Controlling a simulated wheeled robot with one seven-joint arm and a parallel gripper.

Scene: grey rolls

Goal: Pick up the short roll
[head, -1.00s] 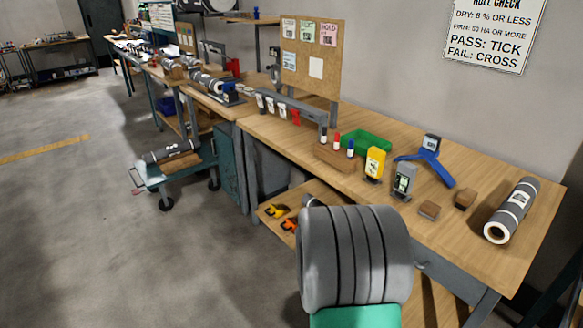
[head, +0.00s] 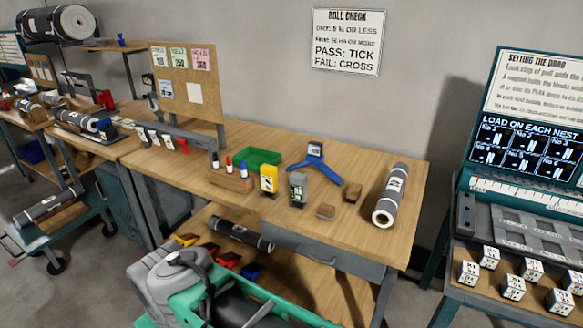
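A grey roll (head: 392,193) with white bands and a white label lies at the right end of the wooden workbench. Another grey roll (head: 240,235) lies on the bench's lower shelf, partly behind my arm's level. A third roll (head: 45,208) lies on a cart at the left. More rolls lie on the left bench, including one (head: 75,120) beside a blue block. I cannot tell for sure which is the short roll. Parts of my grey and green arm fill the bottom of the head view, but my gripper's fingertips do not show.
The workbench (head: 290,235) also holds a green tray (head: 258,158), a marker block (head: 231,180), a yellow meter (head: 268,179), a grey meter (head: 298,188), a blue stand (head: 316,165) and small wooden blocks. A load station (head: 520,220) with several labelled cubes stands at the right.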

